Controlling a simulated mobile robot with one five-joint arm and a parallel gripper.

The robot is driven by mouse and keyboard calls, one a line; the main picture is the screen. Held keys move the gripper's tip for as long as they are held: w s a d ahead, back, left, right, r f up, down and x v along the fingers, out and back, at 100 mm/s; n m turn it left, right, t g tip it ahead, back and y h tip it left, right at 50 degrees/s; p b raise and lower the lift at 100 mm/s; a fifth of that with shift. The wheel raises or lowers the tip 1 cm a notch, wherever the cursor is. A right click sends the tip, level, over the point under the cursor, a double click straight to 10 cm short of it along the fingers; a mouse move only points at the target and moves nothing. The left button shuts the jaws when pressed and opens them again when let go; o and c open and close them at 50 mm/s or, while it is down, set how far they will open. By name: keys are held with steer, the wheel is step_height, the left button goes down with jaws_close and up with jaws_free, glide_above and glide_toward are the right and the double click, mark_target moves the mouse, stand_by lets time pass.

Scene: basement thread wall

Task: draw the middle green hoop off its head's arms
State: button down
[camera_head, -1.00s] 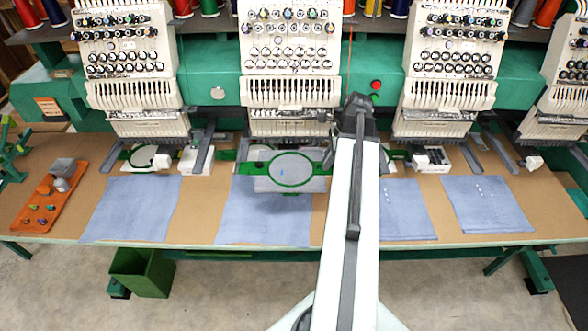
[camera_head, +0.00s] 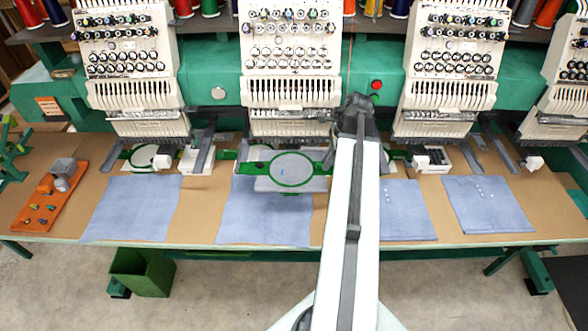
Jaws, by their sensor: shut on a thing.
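The middle green hoop (camera_head: 291,184) holds grey-blue cloth (camera_head: 291,169). It lies below the second sewing head from the left (camera_head: 290,90), over the near part of the table. Its green side bar (camera_head: 247,168) shows to the left. My gripper (camera_head: 332,155) is at the hoop's right side, shut on the hoop. My arm hides the hoop's right end and part of the fingers. I cannot tell whether the hoop is clear of the head's arms.
Folded blue cloths (camera_head: 130,208) lie along the table's (camera_head: 195,215) front. An orange tray (camera_head: 45,205) with small items is at the left. Other heads (camera_head: 450,80) stand on both sides. A green bin (camera_head: 142,270) is on the floor.

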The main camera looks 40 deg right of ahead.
steer(key=shift+r, duration=0.1)
steer(key=shift+r+p, duration=0.55)
steer(key=shift+p, duration=0.15)
steer(key=shift+s+a, duration=0.1)
steer(key=shift+a, duration=0.05)
